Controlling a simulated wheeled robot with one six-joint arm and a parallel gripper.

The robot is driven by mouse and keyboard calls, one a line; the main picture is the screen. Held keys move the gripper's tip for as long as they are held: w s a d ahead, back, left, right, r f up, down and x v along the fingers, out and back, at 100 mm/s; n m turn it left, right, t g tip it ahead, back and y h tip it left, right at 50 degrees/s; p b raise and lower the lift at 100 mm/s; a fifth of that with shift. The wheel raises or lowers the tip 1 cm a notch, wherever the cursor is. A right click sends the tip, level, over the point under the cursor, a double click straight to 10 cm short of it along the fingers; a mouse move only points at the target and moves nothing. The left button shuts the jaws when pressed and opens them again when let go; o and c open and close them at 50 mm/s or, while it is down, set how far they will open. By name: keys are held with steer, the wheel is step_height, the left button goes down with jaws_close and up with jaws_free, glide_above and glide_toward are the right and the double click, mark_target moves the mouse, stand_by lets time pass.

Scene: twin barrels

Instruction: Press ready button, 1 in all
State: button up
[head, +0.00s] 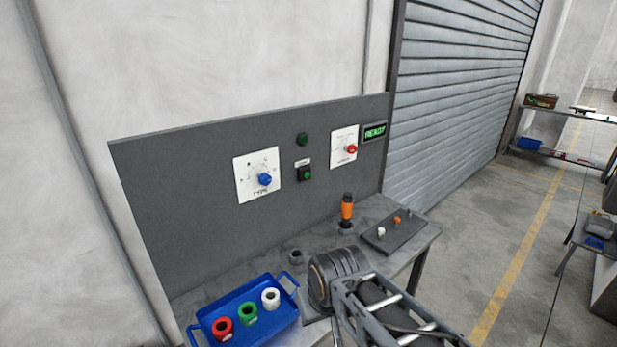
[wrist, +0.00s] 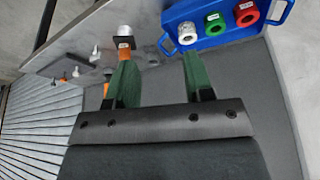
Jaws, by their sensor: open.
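A green push button (head: 306,175) in a dark square housing sits on the upright grey panel (head: 200,210), under a small white label too small to read. A round green lamp (head: 302,139) is above it. A display (head: 374,132) at the panel's upper right reads READY in green. My gripper (wrist: 158,60) shows in the wrist view with its two green fingers apart and nothing between them. In the head view my arm covers the lower right of the bench, and the fingers cannot be made out. The button cannot be made out in the wrist view.
A blue TYPE dial (head: 264,179) is left of the button, and a red knob (head: 351,149) is right. A blue tray (head: 262,333) holds red, green and white rings. An orange-and-black upright object (head: 347,207) and a dark pegged block (head: 402,236) stand on the bench.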

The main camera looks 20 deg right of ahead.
jaws_close()
stand_by(1.4)
